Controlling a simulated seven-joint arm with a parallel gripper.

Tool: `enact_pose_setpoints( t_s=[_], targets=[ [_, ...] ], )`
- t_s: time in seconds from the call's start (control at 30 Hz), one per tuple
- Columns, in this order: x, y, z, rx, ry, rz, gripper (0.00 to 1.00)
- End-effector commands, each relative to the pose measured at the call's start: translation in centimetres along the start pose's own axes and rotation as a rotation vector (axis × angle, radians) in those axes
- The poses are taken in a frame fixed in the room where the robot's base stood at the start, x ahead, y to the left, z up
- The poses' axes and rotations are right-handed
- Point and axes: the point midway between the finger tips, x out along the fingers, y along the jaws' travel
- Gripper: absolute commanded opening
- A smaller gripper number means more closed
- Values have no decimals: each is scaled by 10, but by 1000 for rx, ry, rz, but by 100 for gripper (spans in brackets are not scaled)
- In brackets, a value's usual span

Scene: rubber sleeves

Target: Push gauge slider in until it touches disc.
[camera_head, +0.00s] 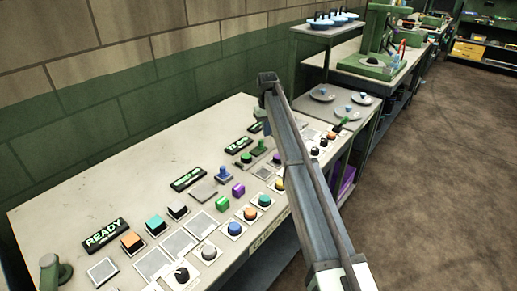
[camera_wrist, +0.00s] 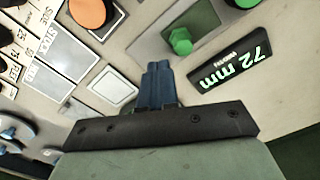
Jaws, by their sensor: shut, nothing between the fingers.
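In the wrist view, my gripper (camera_wrist: 158,66) has its blue fingers together and empty above the bench. A green hexagonal knob (camera_wrist: 180,41) lies up and right of the fingertips, apart from them, beside a green plate (camera_wrist: 210,25). It appears to be part of the gauge. A display reading "72 mm" (camera_wrist: 235,68), upside down, is right of the knob. I cannot pick out for sure which part is the slider or the disc. In the head view, my arm hides most of that area of the bench.
The bench (camera_head: 80,195) holds several coloured blocks and knobs, and a READY sign (camera_head: 105,233). In the wrist view, an orange round piece (camera_wrist: 88,12) and an empty pale pad (camera_wrist: 112,88) lie left of the fingers. A brick wall (camera_head: 140,75) stands behind the bench.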

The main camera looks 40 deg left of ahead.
Motion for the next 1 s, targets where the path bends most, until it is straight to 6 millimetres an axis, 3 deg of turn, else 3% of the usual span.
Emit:
enact_pose_setpoints(
  t_s=[1.0],
  targets=[
    [33, 0, 0, 0, 0, 0, 0]
  ],
)
